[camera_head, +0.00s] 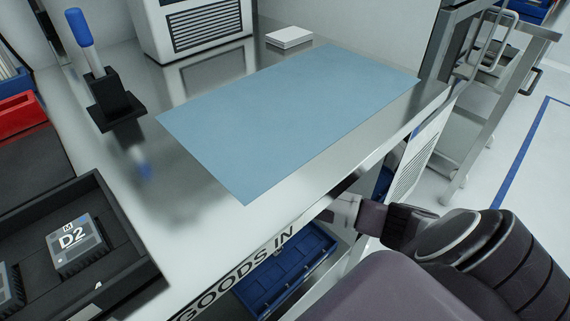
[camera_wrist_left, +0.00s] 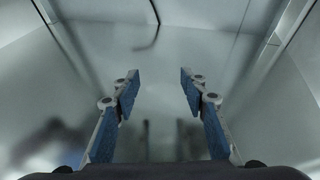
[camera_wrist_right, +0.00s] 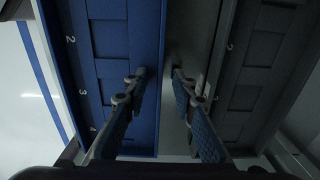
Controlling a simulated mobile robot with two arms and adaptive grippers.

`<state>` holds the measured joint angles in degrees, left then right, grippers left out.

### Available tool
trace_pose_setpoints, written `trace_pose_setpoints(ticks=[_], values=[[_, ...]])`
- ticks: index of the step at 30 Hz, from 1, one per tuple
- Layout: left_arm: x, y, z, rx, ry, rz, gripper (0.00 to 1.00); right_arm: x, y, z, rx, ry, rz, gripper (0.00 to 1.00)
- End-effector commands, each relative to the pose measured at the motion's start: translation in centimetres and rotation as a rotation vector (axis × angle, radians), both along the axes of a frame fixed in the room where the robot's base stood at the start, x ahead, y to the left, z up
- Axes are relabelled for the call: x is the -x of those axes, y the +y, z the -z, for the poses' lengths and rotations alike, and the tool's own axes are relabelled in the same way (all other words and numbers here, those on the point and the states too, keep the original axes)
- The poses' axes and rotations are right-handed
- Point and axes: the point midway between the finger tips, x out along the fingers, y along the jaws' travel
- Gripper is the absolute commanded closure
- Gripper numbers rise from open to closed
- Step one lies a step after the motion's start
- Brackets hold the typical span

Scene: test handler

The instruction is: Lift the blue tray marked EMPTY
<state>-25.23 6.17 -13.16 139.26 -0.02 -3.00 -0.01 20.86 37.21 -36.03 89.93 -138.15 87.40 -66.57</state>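A blue tray (camera_head: 268,288) with compartments sits below the worktop, behind the GOODS IN edge, partly hidden by it. The right wrist view shows a blue tray (camera_wrist_right: 122,40) with numbered, empty-looking compartments; no EMPTY mark is readable. My right gripper (camera_wrist_right: 157,76) is open, its fingers apart on either side of that tray's right-hand wall; I cannot tell whether they touch it. In the head view my right arm reaches in at the worktop's front edge. My left gripper (camera_wrist_left: 159,79) is open and empty over a plain grey surface, outside the head view.
A dark grey tray (camera_wrist_right: 258,55) lies right of the blue one. On the steel worktop (camera_head: 160,196) are a pale blue mat (camera_head: 290,115), a white box (camera_head: 289,37) and a black stand (camera_head: 112,97). A black crate (camera_head: 135,265) with D2 part (camera_head: 78,246) is at left.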

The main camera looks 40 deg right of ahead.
Motion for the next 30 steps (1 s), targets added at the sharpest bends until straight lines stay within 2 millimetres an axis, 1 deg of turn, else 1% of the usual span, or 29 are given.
trace_pose_setpoints(ticks=[20, 27, 30], values=[[0.3, -0.1, -1.2, 0.014, -0.052, 0.005, 0.60, 0.0, 0.0, 0.2, 0.001, 0.000, 0.000, 0.75], [0.4, -0.1, -1.2, 0.015, -0.052, 0.006, 0.60, 0.0, 0.0, 0.2, 0.000, 0.000, 0.000, 1.00], [0.3, -0.1, -1.2, 0.015, -0.052, 0.006, 0.60, 0.0, 0.0, 0.2, 0.000, 0.000, 0.000, 1.00]])
